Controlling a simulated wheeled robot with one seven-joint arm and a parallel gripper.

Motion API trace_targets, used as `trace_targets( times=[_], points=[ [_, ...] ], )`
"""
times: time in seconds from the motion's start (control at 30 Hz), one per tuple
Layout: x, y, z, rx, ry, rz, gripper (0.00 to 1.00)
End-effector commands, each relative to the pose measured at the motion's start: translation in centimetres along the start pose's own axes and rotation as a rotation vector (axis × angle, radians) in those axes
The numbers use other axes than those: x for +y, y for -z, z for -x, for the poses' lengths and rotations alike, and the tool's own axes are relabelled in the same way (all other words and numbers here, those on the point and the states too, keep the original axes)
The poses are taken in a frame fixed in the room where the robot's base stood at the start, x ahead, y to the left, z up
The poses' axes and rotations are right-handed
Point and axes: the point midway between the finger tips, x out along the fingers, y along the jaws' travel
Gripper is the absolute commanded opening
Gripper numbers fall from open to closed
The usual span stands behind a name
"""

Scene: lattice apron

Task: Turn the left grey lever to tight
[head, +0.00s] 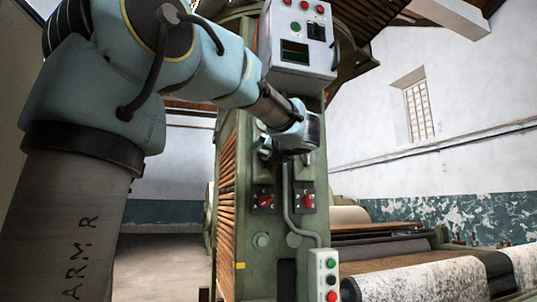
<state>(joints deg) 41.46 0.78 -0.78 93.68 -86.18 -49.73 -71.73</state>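My gripper (297,146) is at the upper front of the green machine (228,165), just below the white control box. It is seen from behind and the side; its fingers are too small and hidden to show whether they are open or shut. A small grey fitting (265,149), perhaps the left grey lever, shows on the panel just left of my gripper. Another grey piece (307,160) shows just below and right of it. I cannot tell whether my gripper touches either one. No tight marking is readable.
Two red switches (264,201) (308,201) sit lower on the panel. A grey conduit (288,205) runs down to a button box (324,275). A white control box (298,40) hangs above my wrist. Large rollers (415,277) stand at the right. Open floor (160,265) lies left.

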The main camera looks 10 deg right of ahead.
Motion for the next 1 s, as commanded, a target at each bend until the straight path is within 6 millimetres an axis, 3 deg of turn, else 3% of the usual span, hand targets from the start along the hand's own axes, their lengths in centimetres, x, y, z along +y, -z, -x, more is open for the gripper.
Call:
trace_targets(
  times=[0.07, 0.73, 1.0],
  points=[
    [0.00, 0.01, 0.01, 0.000, 0.000, 0.000, 0.89],
    [-0.01, 0.01, 0.03, 0.000, 0.000, 0.000, 0.13],
    [0.00, -0.03, 0.04, 0.000, 0.000, -0.024, 0.12]
  ],
)
